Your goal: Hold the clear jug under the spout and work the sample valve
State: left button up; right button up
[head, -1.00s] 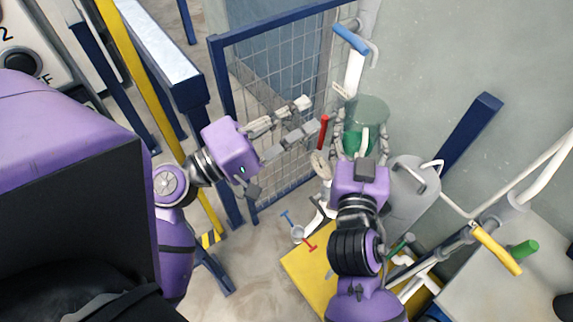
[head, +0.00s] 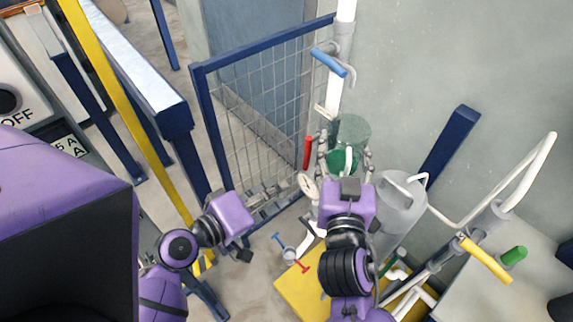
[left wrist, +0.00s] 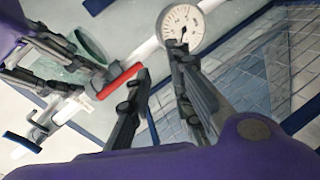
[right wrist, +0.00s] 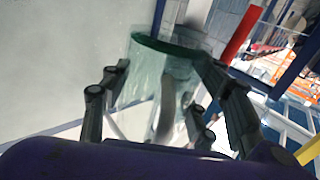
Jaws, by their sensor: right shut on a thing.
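The clear greenish jug (head: 352,130) is beside the pipework at the wall. My right gripper (head: 346,166) is shut on it, with fingers on both sides in the right wrist view (right wrist: 165,75). The jug's top shows there as a dark green rim (right wrist: 165,47). A red valve handle (head: 307,152) stands just left of the jug. My left gripper (head: 280,188) is low and left of that handle, empty, with fingers apart. In the left wrist view, the red handle (left wrist: 120,80) appears beyond the fingers. I cannot clearly make out the spout.
A round dial gauge (head: 307,185) is below the red handle. A blue-handled valve (head: 329,62) is higher on the white pipe. A mesh gate (head: 260,110) stands behind my left gripper. A grey cylinder (head: 398,205) and a yellow platform (head: 298,290) are close to my right arm.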

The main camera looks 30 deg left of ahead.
pick_arm(q)
jog(key=shift+s+f, duration=0.1)
jog(key=shift+f, duration=0.25)
grip_shut()
notch_tip(320, 180, up, 36)
jog(key=m+t+h, duration=0.6)
jog(key=m+t, duration=0.4)
jog(key=m, duration=0.5)
send_over(328, 63)
jog(key=s, duration=0.6)
jog(key=shift+y, duration=0.3)
jog(key=shift+w+f, duration=0.25)
jog(key=shift+f, duration=0.4)
jog(key=shift+w+f, duration=0.3)
jog(key=shift+f, duration=0.4)
jog(key=shift+w+f, duration=0.25)
jog(key=shift+f, duration=0.4)
